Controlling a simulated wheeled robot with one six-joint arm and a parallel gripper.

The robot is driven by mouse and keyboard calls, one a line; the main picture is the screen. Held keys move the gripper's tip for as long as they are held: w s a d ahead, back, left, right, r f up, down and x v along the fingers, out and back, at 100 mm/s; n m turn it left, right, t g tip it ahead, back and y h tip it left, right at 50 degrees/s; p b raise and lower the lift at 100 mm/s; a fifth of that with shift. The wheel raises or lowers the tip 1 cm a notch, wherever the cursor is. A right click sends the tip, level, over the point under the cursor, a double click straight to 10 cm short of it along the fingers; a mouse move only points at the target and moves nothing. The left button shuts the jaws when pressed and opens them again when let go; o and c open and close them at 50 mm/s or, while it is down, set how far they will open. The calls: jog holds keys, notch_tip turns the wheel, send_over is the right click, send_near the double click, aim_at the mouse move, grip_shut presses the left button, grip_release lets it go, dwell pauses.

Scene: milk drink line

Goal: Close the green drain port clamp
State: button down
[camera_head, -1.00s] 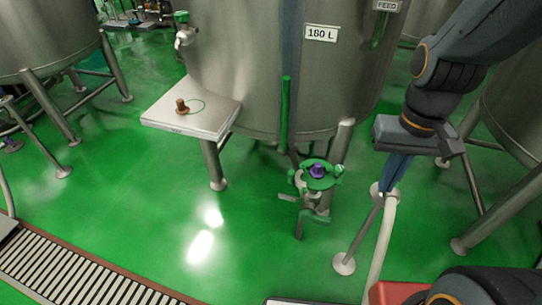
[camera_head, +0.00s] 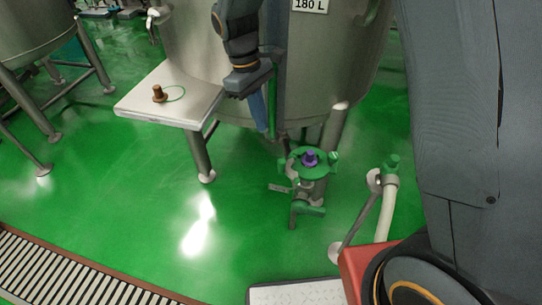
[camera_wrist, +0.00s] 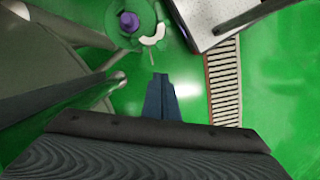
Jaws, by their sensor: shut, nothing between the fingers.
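The green drain port clamp (camera_head: 325,172) is a ring on a low metal fitting below the tank, with a purple plug (camera_head: 310,157) at its centre. Green lugs stick out at its sides; I cannot tell how far it is open. It also shows at the top of the wrist view as a green disc (camera_wrist: 120,35) with the purple plug (camera_wrist: 129,21) and a pale curved piece (camera_wrist: 153,36) beside it. My gripper (camera_head: 268,132) is shut and empty, with blue fingers pointing down, above and left of the clamp and apart from it. Its fingertips (camera_wrist: 160,76) show below the disc in the wrist view.
The steel tank (camera_head: 330,60) stands behind the clamp. A square metal shelf (camera_head: 185,100) with a brown fitting (camera_head: 158,94) lies left. The green floor left of the clamp is clear.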

jog(key=w+a+f+n, duration=0.1)
jog(key=a+f, duration=0.1)
jog(key=a, duration=0.1)
send_near(287, 166)
jog(key=a+f, duration=0.4)
jog(key=f, duration=0.1)
jog(key=shift+d+p, duration=0.45)
jog(key=shift+d, duration=0.05)
